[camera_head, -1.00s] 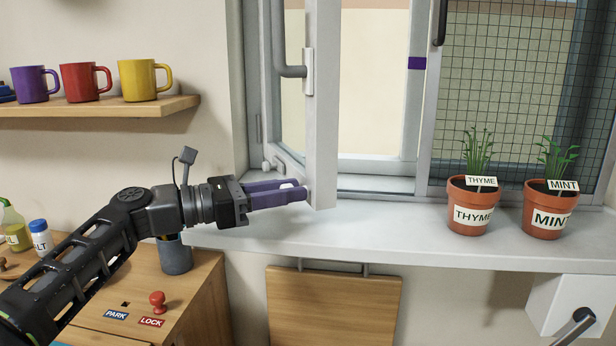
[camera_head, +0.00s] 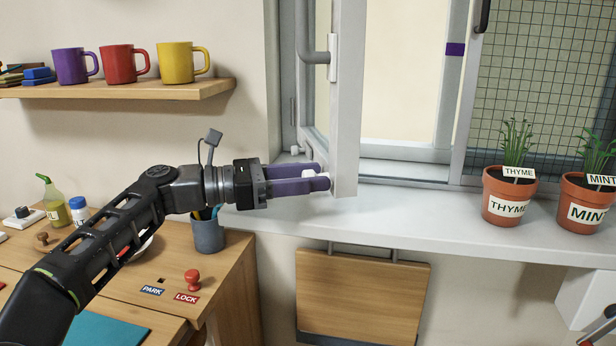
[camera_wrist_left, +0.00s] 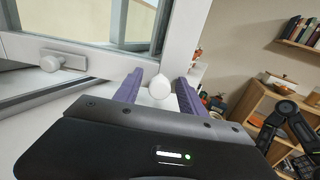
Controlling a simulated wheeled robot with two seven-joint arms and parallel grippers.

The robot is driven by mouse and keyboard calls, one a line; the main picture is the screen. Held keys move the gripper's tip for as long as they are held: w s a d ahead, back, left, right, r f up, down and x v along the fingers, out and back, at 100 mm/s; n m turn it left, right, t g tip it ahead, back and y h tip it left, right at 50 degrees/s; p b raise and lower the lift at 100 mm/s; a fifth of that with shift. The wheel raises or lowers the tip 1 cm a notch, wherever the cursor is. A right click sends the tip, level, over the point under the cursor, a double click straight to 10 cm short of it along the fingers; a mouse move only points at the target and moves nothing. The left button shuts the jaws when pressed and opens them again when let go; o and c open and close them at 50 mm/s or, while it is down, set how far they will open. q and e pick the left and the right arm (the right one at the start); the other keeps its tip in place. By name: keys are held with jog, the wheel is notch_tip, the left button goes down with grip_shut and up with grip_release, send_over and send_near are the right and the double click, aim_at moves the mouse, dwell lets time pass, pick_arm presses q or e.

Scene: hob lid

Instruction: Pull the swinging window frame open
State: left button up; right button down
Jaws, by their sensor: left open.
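The white swinging window frame (camera_head: 347,100) stands swung out from the window opening, over the sill. A grey handle (camera_head: 331,58) is on its face. My left gripper (camera_head: 322,178) is at the frame's lower end, its purple fingers open. A small white knob (camera_head: 309,174) sits between the fingers; in the left wrist view the knob (camera_wrist_left: 160,87) shows between the two fingertips, with the frame edge (camera_wrist_left: 181,45) just beyond. I cannot tell whether a finger touches it.
Two potted herbs, thyme (camera_head: 509,195) and mint (camera_head: 586,203), stand on the sill (camera_head: 420,215) to the right. A shelf (camera_head: 130,91) with several mugs is at upper left. A pen cup (camera_head: 208,234) stands below my left wrist. The sill between frame and pots is clear.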

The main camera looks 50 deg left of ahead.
pick_arm(q)
jog(key=p+v, duration=0.1)
jog(key=v, duration=0.7)
jog(key=shift+d+f, duration=0.1)
dwell(0.7)
